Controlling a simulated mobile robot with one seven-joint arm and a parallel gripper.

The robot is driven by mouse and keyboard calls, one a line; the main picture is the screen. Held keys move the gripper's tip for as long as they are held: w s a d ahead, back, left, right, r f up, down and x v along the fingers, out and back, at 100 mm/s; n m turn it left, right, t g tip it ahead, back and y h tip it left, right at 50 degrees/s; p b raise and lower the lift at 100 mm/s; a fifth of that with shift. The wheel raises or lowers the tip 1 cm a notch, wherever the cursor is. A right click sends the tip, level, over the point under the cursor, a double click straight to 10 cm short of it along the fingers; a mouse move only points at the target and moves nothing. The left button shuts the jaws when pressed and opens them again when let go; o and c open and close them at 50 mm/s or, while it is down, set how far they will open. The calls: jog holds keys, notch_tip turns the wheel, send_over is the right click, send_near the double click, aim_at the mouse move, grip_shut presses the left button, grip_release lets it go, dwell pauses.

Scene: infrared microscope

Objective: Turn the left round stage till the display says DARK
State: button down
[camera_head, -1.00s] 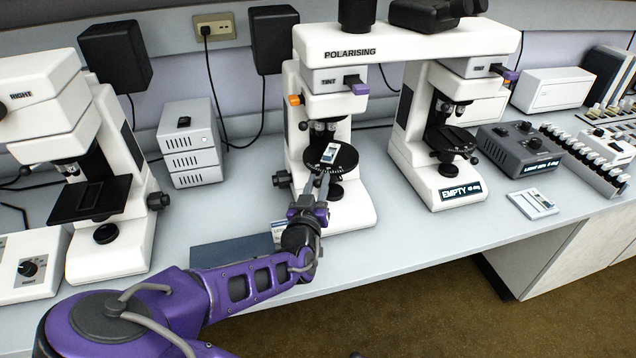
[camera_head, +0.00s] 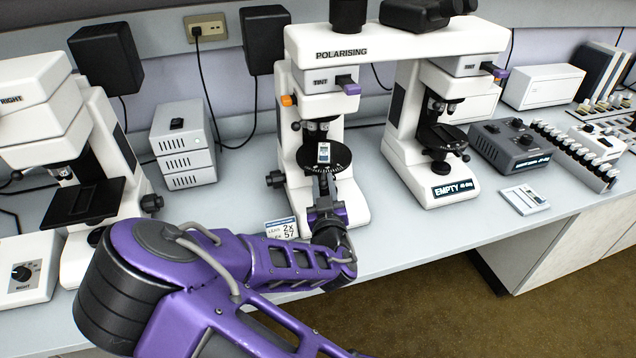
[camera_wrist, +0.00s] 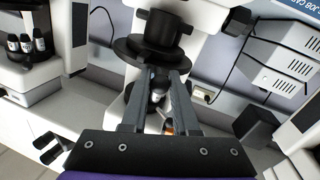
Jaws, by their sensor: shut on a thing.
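The left round stage (camera_head: 342,160) is a black disc with a marked rim under the left tube of the white POLARISING microscope. A small pale slide (camera_head: 323,152) lies on it. My gripper (camera_head: 323,178) is at the stage's front edge, its jaws shut on the rim. In the wrist view my fingers (camera_wrist: 161,76) reach the dark stage (camera_wrist: 125,48); the exact contact is hard to see. The display (camera_head: 457,189) on the right base reads EMPTY, with a smaller figure that looks like 45 deg. The right round stage (camera_head: 441,138) appears bare.
An orange-tipped part (camera_head: 287,100) and a purple slider (camera_head: 347,86) stick out above the left stage. A card (camera_head: 280,229) lies close to my arm. Another microscope (camera_head: 100,150) stands left; a grey control box (camera_head: 508,146) stands right.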

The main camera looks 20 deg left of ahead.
jog(key=shift+r, duration=0.1)
jog(key=c, duration=0.7)
grip_release()
